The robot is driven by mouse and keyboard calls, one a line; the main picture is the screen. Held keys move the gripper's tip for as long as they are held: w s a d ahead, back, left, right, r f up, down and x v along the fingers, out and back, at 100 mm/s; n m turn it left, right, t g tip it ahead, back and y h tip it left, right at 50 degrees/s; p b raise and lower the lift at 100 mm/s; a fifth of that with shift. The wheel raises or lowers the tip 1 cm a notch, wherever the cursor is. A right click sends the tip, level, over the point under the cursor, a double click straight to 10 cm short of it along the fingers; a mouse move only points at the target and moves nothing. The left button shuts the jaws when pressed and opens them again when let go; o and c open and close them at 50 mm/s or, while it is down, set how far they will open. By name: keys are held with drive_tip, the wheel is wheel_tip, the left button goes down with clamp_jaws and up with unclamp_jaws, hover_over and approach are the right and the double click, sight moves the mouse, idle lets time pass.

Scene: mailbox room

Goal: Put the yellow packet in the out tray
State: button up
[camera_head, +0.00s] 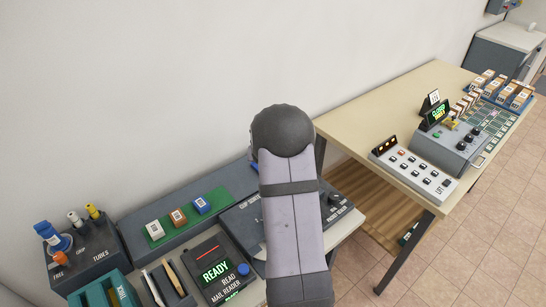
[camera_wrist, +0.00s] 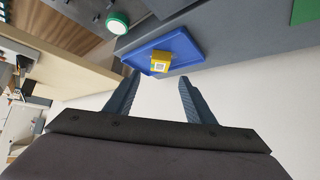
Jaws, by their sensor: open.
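In the wrist view, a small yellow packet (camera_wrist: 162,56) with a white label sits on a shallow blue tray (camera_wrist: 133,58). No label on the tray is readable. My gripper (camera_wrist: 159,76) is open, with its two fingers spread apart and nothing between them. The packet shows beyond the fingertips, between them in the picture, and appears apart from them.
In the head view, a green strip (camera_head: 217,191) holds a white, a brown and a blue item. A mail reader (camera_head: 216,272) shows READY. A second table (camera_head: 375,120) at right carries consoles and racks. The wrist view shows a green button (camera_wrist: 117,22).

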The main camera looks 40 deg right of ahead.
drive_tip(key=shift+v, duration=1.6)
drive_tip(key=s+a+r+n+y, duration=0.1)
drive_tip(key=s+a+n+y, duration=0.15)
drive_tip(key=a, duration=0.95)
drive_tip(key=s+a+n+y, duration=0.2)
drive_tip(key=a+n+y, duration=0.15)
drive_tip(key=a, duration=0.85)
drive_tip(key=s+a+n+g, duration=0.1)
drive_tip(key=s+a+g, duration=0.2)
drive_tip(key=s, duration=0.7)
drive_tip(key=s+a+n+g, duration=0.2)
drive_tip(key=s+a, duration=0.3)
drive_tip(key=s, duration=0.5)
drive_tip(key=shift+s+f+g, duration=0.3)
drive_tip(key=shift+f+g, duration=0.05)
drive_tip(key=shift+g, duration=0.35)
